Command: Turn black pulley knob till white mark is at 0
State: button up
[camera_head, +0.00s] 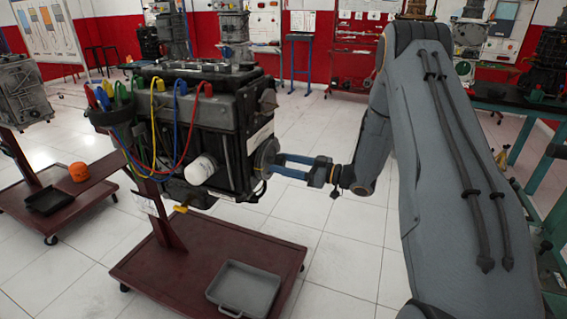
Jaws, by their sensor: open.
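The black pulley (266,153) sits on the right end of the dark engine block (222,122). I see it nearly edge-on. My gripper (283,166) is open, with its two blue fingers reaching left to the pulley, one higher and one lower. The fingertips are at the pulley's face; whether they touch it I cannot tell. The knob itself is not clearly made out between the fingers. The white mark and the 0 are too small or turned away to see.
The engine stands on a red wheeled stand (205,262) with a grey tray (243,288) on its base. Coloured cables (157,130) hang from a black holder on the engine's left. A white filter (200,170) sticks out in front. Tiled floor is clear right of the stand.

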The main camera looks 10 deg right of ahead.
jog(key=shift+w+a, duration=0.15)
jog(key=shift+a, duration=0.05)
jog(key=shift+c, duration=0.3)
jog(key=c, duration=1)
jog(key=shift+n, duration=0.3)
